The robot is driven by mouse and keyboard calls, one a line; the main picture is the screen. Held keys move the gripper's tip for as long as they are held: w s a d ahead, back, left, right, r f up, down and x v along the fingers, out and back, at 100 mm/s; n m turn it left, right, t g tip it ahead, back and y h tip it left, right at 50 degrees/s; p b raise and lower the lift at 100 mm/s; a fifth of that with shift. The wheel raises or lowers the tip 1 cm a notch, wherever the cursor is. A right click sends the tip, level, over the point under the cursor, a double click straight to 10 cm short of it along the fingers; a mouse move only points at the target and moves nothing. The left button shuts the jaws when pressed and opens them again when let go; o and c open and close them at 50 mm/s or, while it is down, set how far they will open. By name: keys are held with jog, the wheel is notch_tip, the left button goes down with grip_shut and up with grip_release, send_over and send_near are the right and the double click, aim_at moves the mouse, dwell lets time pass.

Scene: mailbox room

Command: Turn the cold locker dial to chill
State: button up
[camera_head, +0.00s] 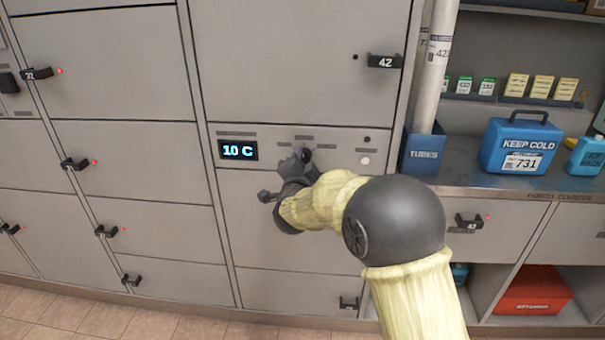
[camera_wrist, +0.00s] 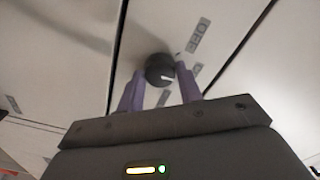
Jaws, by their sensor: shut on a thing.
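The cold locker dial is a round dark knob with a white pointer mark; it shows in the wrist view (camera_wrist: 159,68) and partly, behind my gripper, in the head view (camera_head: 306,155). My gripper (camera_head: 300,160) is at the locker's control panel, its two purple fingers on either side of the dial in the wrist view (camera_wrist: 160,80), shut on it. The display (camera_head: 238,150) left of the dial reads 10 C.
A round white button (camera_head: 364,160) sits right of the dial. Locker handle 42 (camera_head: 384,61) sticks out above right. A counter (camera_head: 480,180) at the right holds a blue KEEP COLD box (camera_head: 520,146) and a blue tubes bin (camera_head: 424,152). Locker doors fill the left.

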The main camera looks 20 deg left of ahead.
jog(key=m+b, duration=0.6)
jog(key=shift+f+b, duration=0.3)
jog(key=shift+f, duration=0.1)
jog(key=m+b, duration=0.3)
jog(key=shift+m, duration=0.4)
jog(key=shift+r+m+b, duration=0.2)
jog(key=shift+m+b, duration=1.25)
jog(key=shift+m, duration=0.05)
jog(key=o, duration=1)
jog(key=shift+r, duration=0.1)
jog(key=shift+s+r, duration=0.1)
